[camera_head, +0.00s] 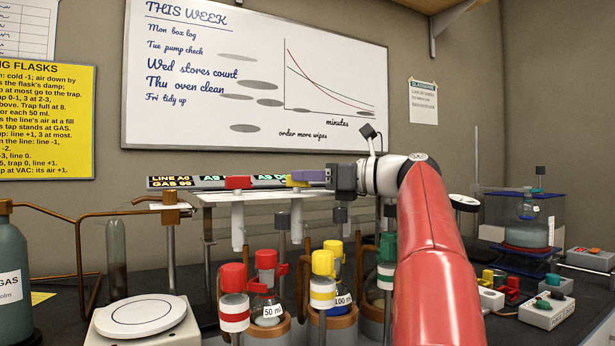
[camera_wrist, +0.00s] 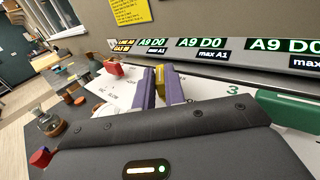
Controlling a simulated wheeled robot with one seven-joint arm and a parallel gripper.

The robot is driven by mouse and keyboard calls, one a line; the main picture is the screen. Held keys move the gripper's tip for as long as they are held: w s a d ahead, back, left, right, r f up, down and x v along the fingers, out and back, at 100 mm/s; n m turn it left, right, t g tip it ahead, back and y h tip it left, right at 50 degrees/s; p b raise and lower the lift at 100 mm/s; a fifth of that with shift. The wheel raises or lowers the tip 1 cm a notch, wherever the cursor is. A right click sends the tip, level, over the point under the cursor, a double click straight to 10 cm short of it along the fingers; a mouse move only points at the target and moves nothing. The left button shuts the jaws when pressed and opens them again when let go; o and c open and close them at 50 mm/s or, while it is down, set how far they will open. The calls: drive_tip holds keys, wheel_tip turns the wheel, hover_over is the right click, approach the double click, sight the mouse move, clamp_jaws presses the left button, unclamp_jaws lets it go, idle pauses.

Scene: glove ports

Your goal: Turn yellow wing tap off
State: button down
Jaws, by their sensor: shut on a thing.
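The yellow wing tap (camera_head: 295,181) is on the raised white rack in the middle, below the display strip. It also shows in the wrist view (camera_wrist: 160,79), between two purple fingertips. My gripper (camera_head: 312,176) comes from the right and is shut on the yellow tap; its fingers also show in the wrist view (camera_wrist: 161,90). The fingers and the dark gripper body hide part of the tap, so its exact angle is hard to tell.
A red wing tap (camera_head: 238,183) is to the left and a green tap (camera_wrist: 290,110) to the right. The display strip (camera_wrist: 215,50) runs close behind. Below stand capped flasks (camera_head: 323,282) and a white round-topped device (camera_head: 142,313).

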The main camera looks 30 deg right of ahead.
drive_tip(key=c, duration=1.5)
unclamp_jaws()
drive_tip(key=shift+o, duration=0.2)
drive_tip(key=v, duration=0.7)
drive_tip(key=shift+s+d, duration=0.2)
drive_tip(key=shift+s, duration=0.1)
drive_tip(key=shift+c, duration=0.2)
